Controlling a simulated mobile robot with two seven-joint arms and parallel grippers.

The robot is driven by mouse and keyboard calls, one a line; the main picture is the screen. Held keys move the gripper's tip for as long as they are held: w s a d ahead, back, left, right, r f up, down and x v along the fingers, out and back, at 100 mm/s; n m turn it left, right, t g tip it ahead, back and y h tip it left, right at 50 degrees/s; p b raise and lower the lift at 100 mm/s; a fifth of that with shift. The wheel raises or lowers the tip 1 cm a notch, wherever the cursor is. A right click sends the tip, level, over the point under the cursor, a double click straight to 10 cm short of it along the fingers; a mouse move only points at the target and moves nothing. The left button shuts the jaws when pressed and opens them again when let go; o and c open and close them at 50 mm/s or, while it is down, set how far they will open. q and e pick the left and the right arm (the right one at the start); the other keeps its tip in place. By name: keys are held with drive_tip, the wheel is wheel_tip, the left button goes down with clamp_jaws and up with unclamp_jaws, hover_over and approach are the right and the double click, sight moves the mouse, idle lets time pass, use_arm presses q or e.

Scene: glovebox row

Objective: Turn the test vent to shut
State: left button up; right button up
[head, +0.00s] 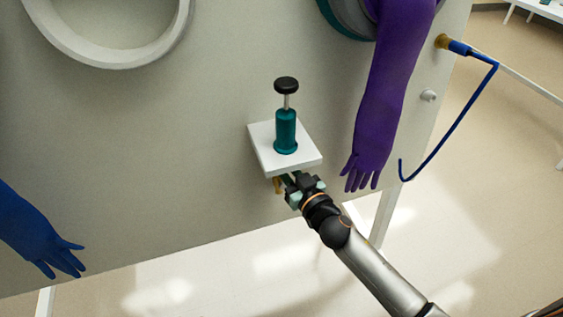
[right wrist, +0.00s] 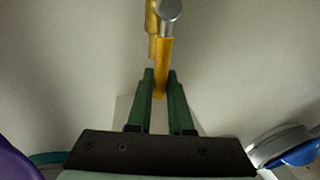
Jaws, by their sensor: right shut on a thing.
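The test vent shows in the right wrist view as a brass body (right wrist: 151,30) with a round grey cap (right wrist: 169,9) and a yellow lever (right wrist: 163,62). In the head view only a small brass-yellow part of the vent (head: 277,185) shows, just under the white shelf; the rest is hidden by the shelf and my gripper. My right gripper (right wrist: 160,82) is shut on the yellow lever, with one green finger on each side of it. It also shows in the head view (head: 287,181), below the shelf. My left gripper is not in view.
A white shelf (head: 262,158) carries a teal hand pump (head: 286,130) with a black knob, right above my gripper. A purple glove (head: 385,105) hangs close on the right, a blue glove (head: 35,232) at lower left. A blue hose (head: 455,122) loops at the panel's right edge.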

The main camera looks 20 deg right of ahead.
clamp_jaws()
idle(0.9)
